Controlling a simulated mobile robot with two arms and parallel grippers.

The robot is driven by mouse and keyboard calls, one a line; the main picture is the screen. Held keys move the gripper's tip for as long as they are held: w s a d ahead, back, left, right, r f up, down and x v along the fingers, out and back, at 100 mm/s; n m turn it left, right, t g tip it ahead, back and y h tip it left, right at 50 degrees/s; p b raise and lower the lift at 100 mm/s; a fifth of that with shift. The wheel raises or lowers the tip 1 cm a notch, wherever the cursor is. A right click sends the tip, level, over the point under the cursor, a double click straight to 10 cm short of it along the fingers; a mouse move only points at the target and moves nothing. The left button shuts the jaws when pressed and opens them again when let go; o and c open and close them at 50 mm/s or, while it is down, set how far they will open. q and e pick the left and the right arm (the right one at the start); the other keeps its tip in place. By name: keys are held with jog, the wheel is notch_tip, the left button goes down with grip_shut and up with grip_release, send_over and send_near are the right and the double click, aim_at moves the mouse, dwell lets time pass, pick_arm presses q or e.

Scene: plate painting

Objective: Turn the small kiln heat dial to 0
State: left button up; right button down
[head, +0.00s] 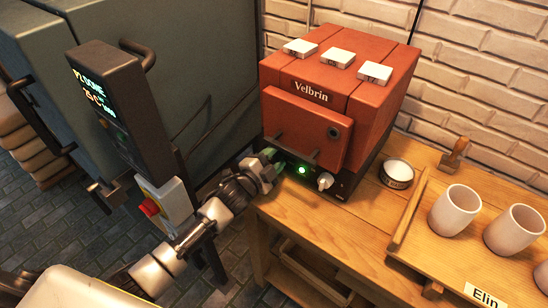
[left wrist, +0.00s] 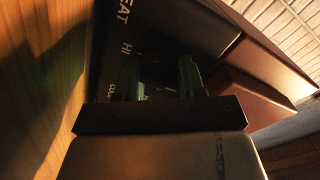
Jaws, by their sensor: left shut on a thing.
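The small red kiln (head: 305,125), marked Velbrin, stands on the wooden bench with a dark control panel along its lower front. My left gripper (head: 272,157) is at the left end of this panel, shut on the heat dial. In the left wrist view, the greenish fingers of my left gripper (left wrist: 160,75) stand either side of the dark heat dial (left wrist: 158,72). The panel (left wrist: 185,28) shows "EAT" and "HI" lettering beside it. The dial's pointer and setting are too dark and covered to read. My right gripper is not in view.
A lit green lamp (head: 302,170) and a pale knob (head: 325,181) sit right of the gripper. A round tin (head: 397,174), a stamp (head: 455,152) and cups (head: 455,210) stand on the bench (head: 330,230). A large grey kiln (head: 200,90) with a display stands left.

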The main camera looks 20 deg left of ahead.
pick_arm(q)
jog(key=o, duration=0.9)
jog(key=b+v, duration=0.1)
jog(key=v, duration=1)
jog(key=shift+w, duration=0.1)
